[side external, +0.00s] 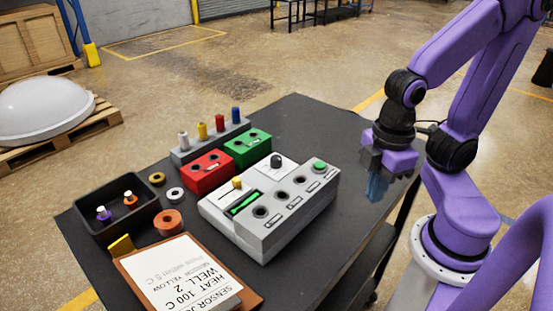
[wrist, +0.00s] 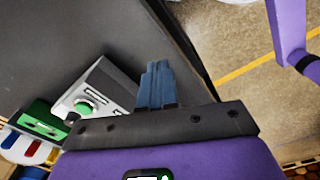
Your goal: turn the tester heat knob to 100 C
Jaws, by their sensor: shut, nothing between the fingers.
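The tester (side external: 262,232) is a light grey box with a sloped front, sitting on the dark table. A round dark knob (side external: 277,160) stands on its top panel; its pointer and scale are too small to read.
A clipboard (side external: 180,277) reads "HEAT 100 C" and "WELL 2". Red (side external: 208,172) and green (side external: 247,148) boxes and a rack of coloured plugs (side external: 211,139) stand behind the tester. A black tray (side external: 83,226) and several rings lie left. The table's right edge is near my gripper.

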